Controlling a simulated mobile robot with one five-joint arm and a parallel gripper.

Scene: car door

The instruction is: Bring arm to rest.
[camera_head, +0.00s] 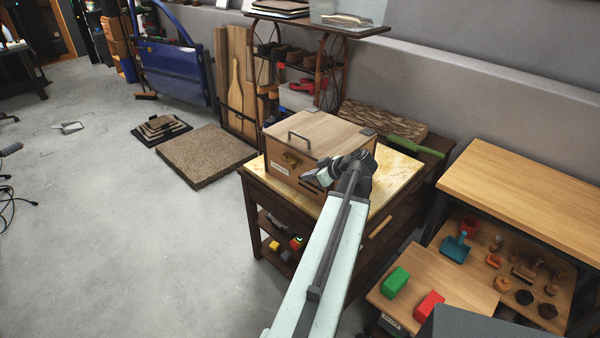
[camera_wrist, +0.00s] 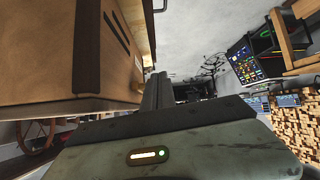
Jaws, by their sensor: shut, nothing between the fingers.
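My pale arm (camera_head: 325,250) reaches forward and up from the bottom of the head view. My gripper (camera_head: 308,178) is small and dark at its end, pointing left, in front of the wooden box (camera_head: 318,133). The box has a closed lid with a handle and stands on a small dark table with a light top (camera_head: 398,178). In the wrist view my gripper (camera_wrist: 157,88) is shut and empty, its fingers together.
A wooden workbench (camera_head: 530,190) stands at right, with a lower board holding a green block (camera_head: 395,282) and a red block (camera_head: 429,305). A shelf rack (camera_head: 310,65) stands behind. A blue car door (camera_head: 172,72) is at the back left. The floor at left is mostly clear.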

